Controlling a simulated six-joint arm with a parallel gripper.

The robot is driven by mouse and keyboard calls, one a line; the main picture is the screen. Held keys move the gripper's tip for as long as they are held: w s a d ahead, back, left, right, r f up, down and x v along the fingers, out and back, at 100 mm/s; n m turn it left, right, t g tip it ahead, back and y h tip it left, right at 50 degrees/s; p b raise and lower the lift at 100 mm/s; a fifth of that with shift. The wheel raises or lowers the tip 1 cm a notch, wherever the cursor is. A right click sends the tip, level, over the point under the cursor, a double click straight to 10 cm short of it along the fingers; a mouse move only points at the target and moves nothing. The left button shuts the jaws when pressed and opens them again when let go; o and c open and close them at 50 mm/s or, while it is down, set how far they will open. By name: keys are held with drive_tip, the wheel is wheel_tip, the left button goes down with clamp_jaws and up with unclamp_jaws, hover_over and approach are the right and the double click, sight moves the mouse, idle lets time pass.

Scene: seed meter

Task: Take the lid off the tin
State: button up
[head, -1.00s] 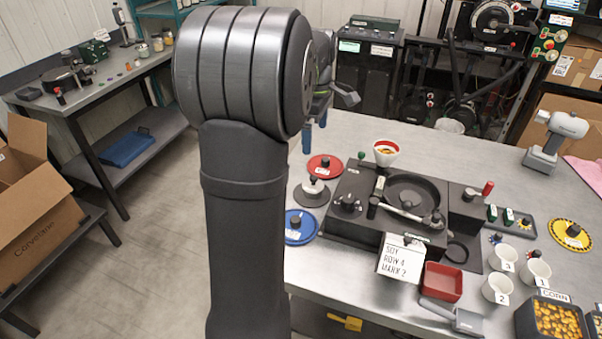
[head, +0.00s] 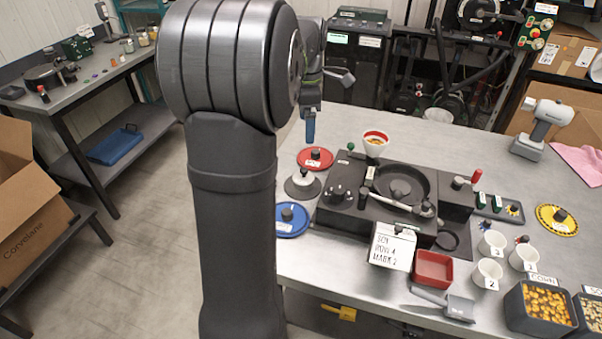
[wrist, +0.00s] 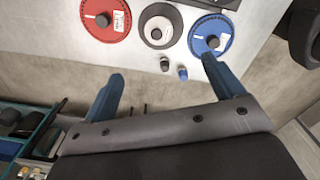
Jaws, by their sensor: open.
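My gripper (wrist: 161,72) is open and empty, with its two blue fingers spread in the wrist view. In the head view my gripper (head: 310,122) hangs behind my arm, near the table's far left edge. I cannot tell for sure which thing is the tin. A low dark round piece with a white top and black knob (head: 302,180) stands between a red disc (head: 315,158) and a blue disc (head: 291,219). In the wrist view this white-topped piece (wrist: 160,25) lies beyond the fingers, apart from them. Whether its top is a lid is unclear.
The black seed meter (head: 335,215) fills the middle of the table, with a red-rimmed white cup (head: 375,143) behind it. White cups (head: 487,274), a red tray (head: 433,268) and seed bins (head: 541,308) stand at the front right. The table's back is mostly clear.

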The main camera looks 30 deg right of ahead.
drive_tip(key=n, duration=0.3)
approach(303, 170)
drive_tip(key=f, duration=0.5)
drive_tip(key=shift+s+d, duration=0.4)
drive_tip(key=shift+w+a+f, duration=0.1)
drive_tip(key=shift+w+f, duration=0.05)
drive_tip(key=shift+f, duration=0.75)
drive_tip(key=shift+w+a+f, duration=0.1)
drive_tip(key=shift+a+f, duration=0.05)
drive_tip(key=shift+f, duration=0.75)
drive_tip(key=shift+w+a+f, duration=0.1)
drive_tip(key=shift+w+f, duration=0.05)
drive_tip(key=shift+f, duration=0.75)
drive_tip(key=c, duration=1.1)
